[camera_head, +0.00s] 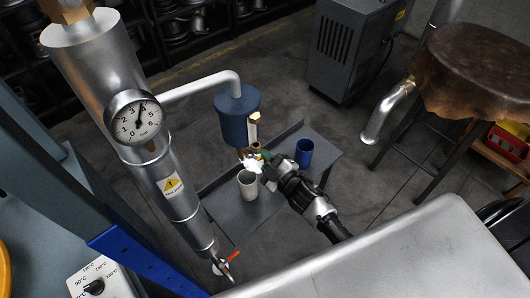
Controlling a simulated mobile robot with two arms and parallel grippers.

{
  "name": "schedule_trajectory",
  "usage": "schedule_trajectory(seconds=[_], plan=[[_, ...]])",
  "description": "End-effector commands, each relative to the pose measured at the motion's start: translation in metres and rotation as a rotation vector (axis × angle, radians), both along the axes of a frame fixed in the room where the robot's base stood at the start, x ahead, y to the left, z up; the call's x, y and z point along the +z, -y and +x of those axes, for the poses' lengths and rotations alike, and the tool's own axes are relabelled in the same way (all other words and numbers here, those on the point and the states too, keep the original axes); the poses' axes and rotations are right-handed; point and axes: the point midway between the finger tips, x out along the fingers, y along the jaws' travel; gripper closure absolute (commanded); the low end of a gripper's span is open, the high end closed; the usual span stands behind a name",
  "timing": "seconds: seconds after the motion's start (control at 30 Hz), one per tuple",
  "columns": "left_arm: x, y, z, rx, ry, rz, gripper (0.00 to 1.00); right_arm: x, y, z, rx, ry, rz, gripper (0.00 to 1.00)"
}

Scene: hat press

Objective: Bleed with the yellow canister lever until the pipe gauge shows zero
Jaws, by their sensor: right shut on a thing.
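The pipe gauge (138,118) is a round white dial on the thick silver pipe (105,70). Its needle points up, near the 4, well away from zero. The blue canister (237,116) hangs from a thin bent pipe right of the gauge. My right gripper (262,160) comes from the lower right and is shut at the valve below the canister. The yellow lever there is mostly hidden by the fingers. A white puff (254,166) shows beside the fingertips, above a grey-white cup (248,184). My left gripper is not in view.
A blue cup (304,152) stands on the grey shelf (228,214) behind my wrist. A red-handled valve (233,255) is at the silver pipe's lower end. A stool with a brown cover (475,70) and a grey cabinet (355,50) stand at right.

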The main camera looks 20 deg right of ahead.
Motion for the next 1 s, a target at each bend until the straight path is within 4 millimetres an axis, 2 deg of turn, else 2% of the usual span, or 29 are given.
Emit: schedule_trajectory(seconds=[0.6,1.0], plan=[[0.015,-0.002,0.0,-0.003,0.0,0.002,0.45,-0.014,-0.026,-0.01,0.002,-0.189,0.517,1.0],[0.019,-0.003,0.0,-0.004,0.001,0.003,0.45,-0.015,-0.035,-0.013,0.001,-0.254,0.693,1.0]])
